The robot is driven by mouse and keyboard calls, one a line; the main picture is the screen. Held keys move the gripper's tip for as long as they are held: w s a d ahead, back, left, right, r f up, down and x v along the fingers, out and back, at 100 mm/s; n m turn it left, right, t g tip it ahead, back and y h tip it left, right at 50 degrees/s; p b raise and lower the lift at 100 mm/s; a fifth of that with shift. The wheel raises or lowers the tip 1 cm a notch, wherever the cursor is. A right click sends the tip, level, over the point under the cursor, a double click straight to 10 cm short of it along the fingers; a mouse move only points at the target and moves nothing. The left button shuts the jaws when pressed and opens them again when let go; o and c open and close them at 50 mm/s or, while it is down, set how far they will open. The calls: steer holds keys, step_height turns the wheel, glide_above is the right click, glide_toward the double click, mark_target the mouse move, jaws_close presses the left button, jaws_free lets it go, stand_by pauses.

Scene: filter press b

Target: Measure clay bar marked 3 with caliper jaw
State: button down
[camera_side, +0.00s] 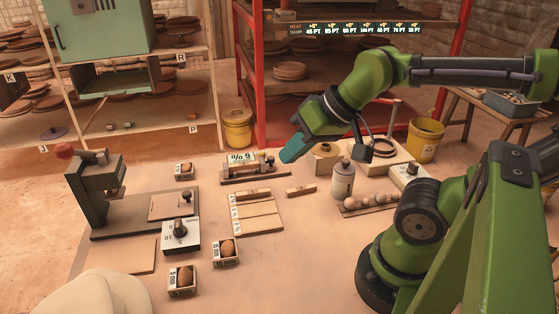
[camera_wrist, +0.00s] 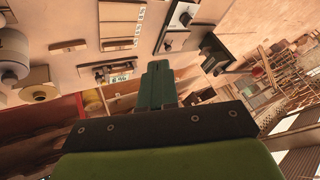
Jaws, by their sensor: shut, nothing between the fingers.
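My gripper (camera_side: 291,153) is shut and empty, held in the air behind and right of the caliper; its teal fingers also show in the wrist view (camera_wrist: 157,85). A caliper-like gauge (camera_side: 250,175) with a dark sliding part and a small display stands at the table's back middle; it also shows in the wrist view (camera_wrist: 107,73). A pale clay-coloured bar (camera_side: 300,190) lies loose to its right, apart from it. A pale board (camera_side: 258,213) with a marked white strip lies in front of the gauge. I cannot read which bar is marked 3.
A grey bottle (camera_side: 343,181) and a rack of round balls (camera_side: 368,204) stand right of the loose bar. A green press (camera_side: 93,190) and a dial box (camera_side: 181,235) stand left. Small boxes with brown lumps (camera_side: 226,252) lie in front.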

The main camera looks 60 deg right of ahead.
steer(key=c, duration=1.8)
jaws_free()
steer(key=shift+o, duration=1.2)
steer(key=shift+f, duration=0.15)
steer(key=o, duration=0.6)
steer(key=shift+m+g, duration=0.8)
steer(key=w+d, duration=0.1)
steer(key=w, duration=0.1)
steer(key=w+d+f, duration=0.1)
steer(key=w+d, duration=0.1)
steer(key=shift+w+f, duration=0.1)
steer(key=shift+w, duration=0.05)
steer(key=shift+o, duration=0.2)
steer(key=m+g+h, duration=0.2)
steer(key=m+g, duration=0.4)
steer(key=m, duration=1)
glide_above(271, 157)
step_height(271, 157, down, 5)
step_height(271, 157, up, 2)
steer(key=m, duration=0.4)
step_height(271, 157, down, 16)
steer(key=shift+f, duration=0.2)
